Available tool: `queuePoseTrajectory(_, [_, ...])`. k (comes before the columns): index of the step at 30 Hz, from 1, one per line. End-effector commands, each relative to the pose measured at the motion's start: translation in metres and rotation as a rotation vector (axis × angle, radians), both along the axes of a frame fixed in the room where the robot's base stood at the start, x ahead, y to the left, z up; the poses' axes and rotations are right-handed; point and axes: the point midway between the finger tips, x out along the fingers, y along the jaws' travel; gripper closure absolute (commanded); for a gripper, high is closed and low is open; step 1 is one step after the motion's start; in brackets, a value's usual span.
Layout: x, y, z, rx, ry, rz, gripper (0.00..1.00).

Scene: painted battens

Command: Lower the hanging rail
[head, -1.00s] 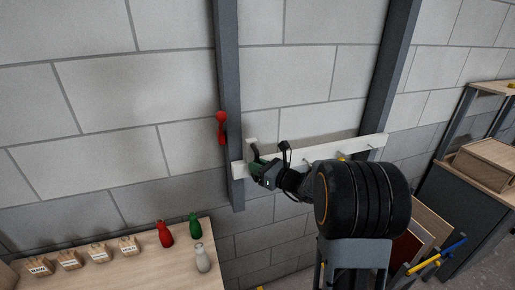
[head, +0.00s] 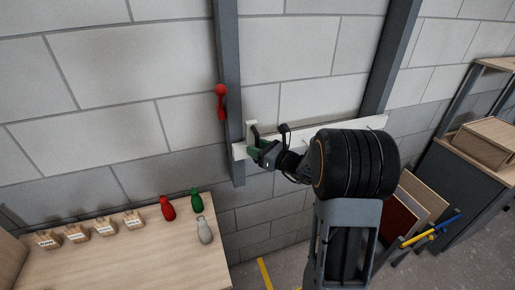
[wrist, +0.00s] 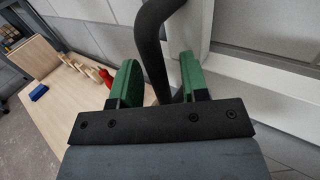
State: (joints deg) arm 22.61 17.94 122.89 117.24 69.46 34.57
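The white rail (head: 345,133) spans two grey upright posts on the block wall, its right end higher in the picture than its left. A red handle (head: 220,102) sits on the left post (head: 229,60), above the rail's left end. My gripper (head: 257,145) is at the rail near that end. A white part shows right behind the fingers. My arm hides part of the rail.
A wooden bench (head: 150,262) at lower left carries red, green and grey bottles and several labelled blocks. At right stand a dark cabinet (head: 460,185) with a wooden box, and leaning panels (head: 405,212) beside blue and yellow bars. Yellow tape marks the floor.

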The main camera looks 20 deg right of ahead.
Motion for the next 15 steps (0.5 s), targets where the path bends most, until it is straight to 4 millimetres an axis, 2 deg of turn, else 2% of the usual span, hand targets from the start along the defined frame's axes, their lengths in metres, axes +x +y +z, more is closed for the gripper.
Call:
queuePoseTrajectory(8, [-0.005, -0.004, 0.001, 0.000, -0.001, -0.002, 0.59])
queuePoseTrajectory(15, [-0.037, -0.026, 0.001, 0.000, -0.001, -0.006, 0.59])
